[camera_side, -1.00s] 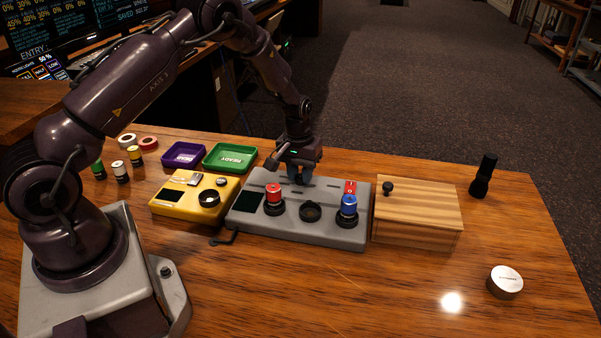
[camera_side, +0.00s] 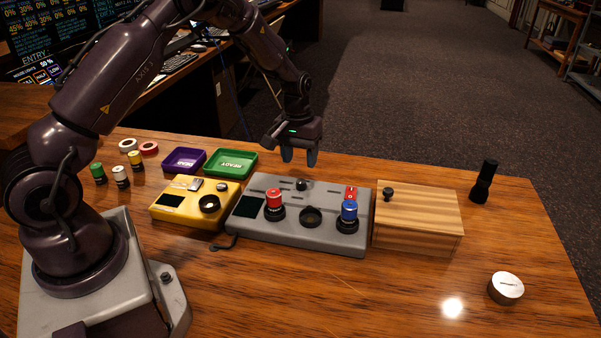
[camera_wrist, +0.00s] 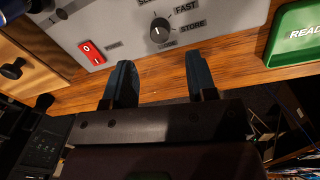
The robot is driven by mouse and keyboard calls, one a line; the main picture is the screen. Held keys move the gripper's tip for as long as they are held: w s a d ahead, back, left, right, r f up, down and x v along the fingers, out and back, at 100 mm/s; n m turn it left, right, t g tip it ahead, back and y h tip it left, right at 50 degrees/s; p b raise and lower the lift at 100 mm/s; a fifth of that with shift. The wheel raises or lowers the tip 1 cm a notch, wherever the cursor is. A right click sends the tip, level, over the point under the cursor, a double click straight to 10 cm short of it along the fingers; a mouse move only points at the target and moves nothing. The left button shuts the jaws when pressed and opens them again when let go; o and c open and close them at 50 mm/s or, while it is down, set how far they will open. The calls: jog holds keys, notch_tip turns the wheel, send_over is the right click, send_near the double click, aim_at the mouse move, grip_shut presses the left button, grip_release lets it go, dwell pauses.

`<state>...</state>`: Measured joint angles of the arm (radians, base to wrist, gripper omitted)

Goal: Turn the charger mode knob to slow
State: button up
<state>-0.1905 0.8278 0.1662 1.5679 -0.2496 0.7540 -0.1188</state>
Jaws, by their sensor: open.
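The grey charger (camera_side: 300,235) stands mid-table in the side view. Its black mode knob (camera_side: 302,184) sits near the back edge; it also shows in the wrist view (camera_wrist: 160,30). Labels FAST and STORE are readable to its right there. Another label at the top is cut off, and one below the knob is too blurred to read. I cannot clearly tell which label the knob's pale mark faces. My gripper (camera_side: 299,157) is open and empty, above and behind the knob, apart from it. In the wrist view its two fingers (camera_wrist: 160,78) are spread below the knob.
The charger holds a red battery (camera_side: 274,197), a blue battery (camera_side: 349,209) and a red switch (camera_side: 351,191). A wooden box (camera_side: 418,225) stands right, a yellow device (camera_side: 180,208) left. Green (camera_side: 231,163) and purple (camera_side: 184,160) trays lie behind. The front table is mostly clear.

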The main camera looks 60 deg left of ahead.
aim_at(298, 180)
notch_tip(298, 180, up, 6)
jog(key=shift+a+r, duration=0.15)
jog(key=shift+r, duration=0.1)
jog(key=shift+s, duration=0.1)
jog(key=s+d+r+m+t, duration=0.1)
jog(key=s+d+r+m, duration=0.1)
jog(key=s+d+r, duration=0.2)
jog(key=s+d+r+m+t, duration=0.2)
jog(key=s+d+r, duration=0.3)
jog(key=s+r, duration=0.3)
jog(key=s+d+r+m+t, duration=0.2)
jog(key=s+r, duration=0.4)
jog(key=s, duration=0.6)
jog(key=d+m, duration=0.1)
jog(key=d, duration=0.1)
jog(key=shift+s+d, duration=0.3)
jog(key=shift+s, duration=0.1)
